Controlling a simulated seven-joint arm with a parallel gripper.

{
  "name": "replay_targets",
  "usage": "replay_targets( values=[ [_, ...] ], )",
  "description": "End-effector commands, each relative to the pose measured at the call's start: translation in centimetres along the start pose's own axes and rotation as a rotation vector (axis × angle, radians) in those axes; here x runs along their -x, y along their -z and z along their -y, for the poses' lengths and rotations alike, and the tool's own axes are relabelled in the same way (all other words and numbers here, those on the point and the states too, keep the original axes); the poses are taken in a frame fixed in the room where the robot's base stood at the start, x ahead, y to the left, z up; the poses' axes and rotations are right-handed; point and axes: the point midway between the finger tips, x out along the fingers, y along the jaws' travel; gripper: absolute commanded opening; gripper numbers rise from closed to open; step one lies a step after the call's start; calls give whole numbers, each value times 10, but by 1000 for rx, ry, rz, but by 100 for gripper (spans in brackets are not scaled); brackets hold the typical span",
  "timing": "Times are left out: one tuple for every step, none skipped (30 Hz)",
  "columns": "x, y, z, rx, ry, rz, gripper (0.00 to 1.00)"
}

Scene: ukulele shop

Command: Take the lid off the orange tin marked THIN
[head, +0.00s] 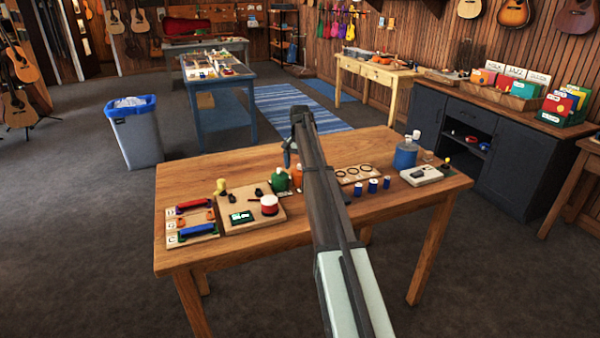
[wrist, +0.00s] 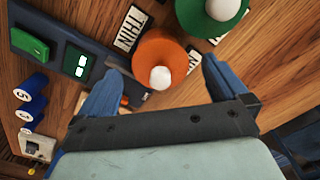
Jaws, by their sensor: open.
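In the wrist view the orange tin (wrist: 160,45) is seen from above, with a pale round knob (wrist: 161,77) on its orange top. A white label reading THIN (wrist: 130,28) lies beside it. My gripper (wrist: 161,70) is open, its two blue fingers on either side of the orange tin with visible gaps. The fingers' height relative to the knob is hard to tell. In the head view the orange tin (head: 297,175) shows only as a sliver beside my arm, which hides the rest. The gripper's fingers are small and dark there (head: 289,155).
A green tin (wrist: 212,20) with a pale knob stands close to the orange one. A dark panel with a green display (wrist: 78,62) and blue numbered cylinders (wrist: 32,105) lie left. In the head view, a ring tray (head: 340,181) and blue jug (head: 405,155) stand right of my arm.

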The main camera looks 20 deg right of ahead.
Motion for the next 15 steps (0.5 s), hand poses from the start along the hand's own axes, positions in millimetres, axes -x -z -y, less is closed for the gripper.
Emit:
replay_targets(
  values=[
    [-3,0,0,0,0,0,100],
    [-4,0,0,0,1,0,100],
    [-4,0,0,0,1,-1,100],
    [-4,0,0,0,1,-1,100],
    [-4,0,0,0,1,-1,100],
    [-4,0,0,0,1,-1,100],
    [-4,0,0,0,1,-1,100],
    [-4,0,0,0,1,-1,98],
    [-4,0,0,0,1,-1,94],
    [-4,0,0,0,0,0,91],
    [-4,0,0,0,0,0,88],
    [-4,0,0,0,0,0,85],
    [-3,0,0,0,0,0,82],
    [-3,0,0,0,0,0,79],
    [-3,0,0,0,0,0,75]
  ],
)
